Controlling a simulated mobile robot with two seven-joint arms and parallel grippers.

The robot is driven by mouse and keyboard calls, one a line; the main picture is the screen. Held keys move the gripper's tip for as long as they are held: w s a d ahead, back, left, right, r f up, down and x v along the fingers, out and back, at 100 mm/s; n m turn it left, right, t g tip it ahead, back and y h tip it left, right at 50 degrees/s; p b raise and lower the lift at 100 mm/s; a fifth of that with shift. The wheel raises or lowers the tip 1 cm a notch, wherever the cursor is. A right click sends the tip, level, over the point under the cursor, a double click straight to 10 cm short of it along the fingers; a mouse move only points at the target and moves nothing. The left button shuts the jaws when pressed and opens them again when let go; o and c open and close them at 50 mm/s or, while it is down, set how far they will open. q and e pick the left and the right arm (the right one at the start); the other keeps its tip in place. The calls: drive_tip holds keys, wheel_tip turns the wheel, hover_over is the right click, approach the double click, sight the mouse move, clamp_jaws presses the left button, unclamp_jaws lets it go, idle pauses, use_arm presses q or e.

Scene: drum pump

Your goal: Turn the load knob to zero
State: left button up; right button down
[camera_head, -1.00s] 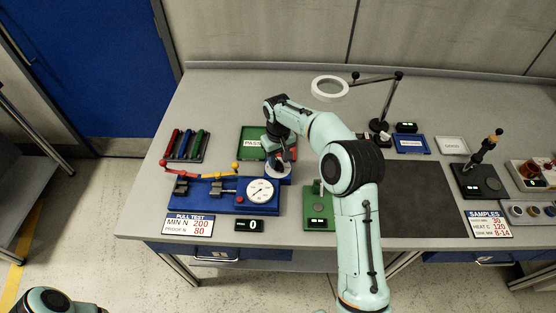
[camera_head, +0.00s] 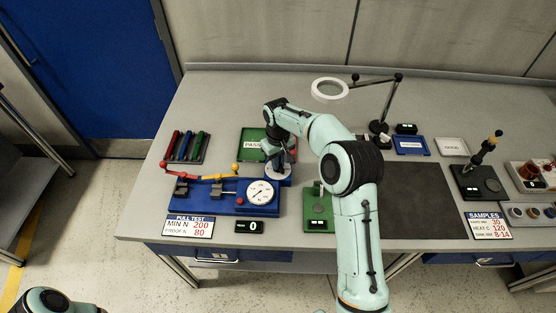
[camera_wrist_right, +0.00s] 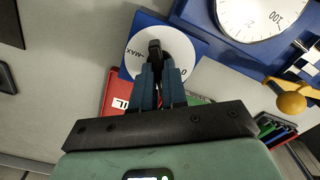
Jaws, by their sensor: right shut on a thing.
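The load knob is a black grip on a white round dial (camera_wrist_right: 180,48) marked MAX and 0, set on a blue base (camera_wrist_right: 133,72). In the head view the dial (camera_head: 270,174) sits behind the pull tester's gauge, partly covered by my gripper. My right gripper (camera_wrist_right: 155,72) is shut on the black knob (camera_wrist_right: 154,47), its two blue fingers on either side of it. In the head view the right gripper (camera_head: 276,163) points down over the dial. The display (camera_head: 250,226) reads 0. Of my left arm only a link shows at the lower left; its gripper is out of view.
The blue pull tester (camera_head: 211,204) with its round gauge (camera_head: 261,191) stands just in front of the knob. A green PASS tray (camera_head: 246,139) is behind it. Colored sticks (camera_head: 185,145) lie in a rack at left. A ring lamp (camera_head: 330,88) stands behind my arm.

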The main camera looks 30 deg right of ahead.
drive_tip(key=n+p, duration=0.1)
drive_tip(key=n, duration=0.2)
drive_tip(key=shift+r, duration=0.15)
drive_tip(key=n, duration=0.2)
drive_tip(key=shift+n+p, duration=0.4)
drive_tip(key=shift+n, duration=0.9)
use_arm(q)
drive_tip(key=shift+w+r, duration=1.35)
drive_tip(key=shift+w, duration=0.25)
use_arm(e)
drive_tip(key=shift+n, duration=2)
drive_tip(key=c, duration=1.2)
unclamp_jaws()
drive_tip(key=shift+o, duration=0.2)
